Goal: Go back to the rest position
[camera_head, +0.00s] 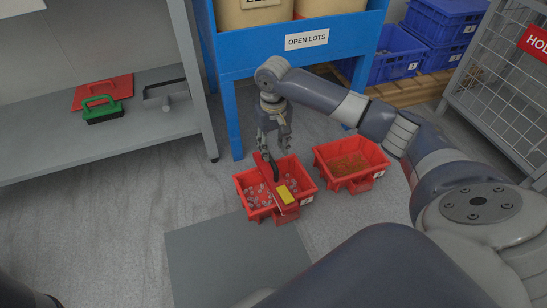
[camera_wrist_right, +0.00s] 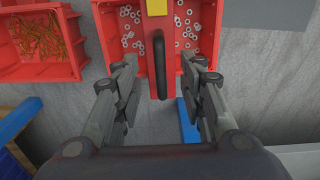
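My right gripper (camera_head: 273,140) hangs over the back edge of a red bin that holds many small metal nuts or washers (camera_head: 260,201). In the right wrist view the gripper (camera_wrist_right: 162,80) is open, its two fingers spread on either side of a black handle (camera_wrist_right: 159,62). The handle sits on a red bar (camera_wrist_right: 160,88) that crosses the bin and carries a yellow patch (camera_head: 286,195). Nothing is held between the fingers. My left gripper does not show in either view; only a dark piece of my body shows at the lower left of the head view.
A second red bin (camera_head: 345,178) with orange-brown pieces stands to the right. A blue rack (camera_head: 232,100) marked OPEN LOTS stands behind. A grey shelf (camera_head: 60,133) at left holds a green-handled brush (camera_head: 102,110). A wire cage (camera_head: 500,90) stands right. A grey mat (camera_head: 215,260) lies in front.

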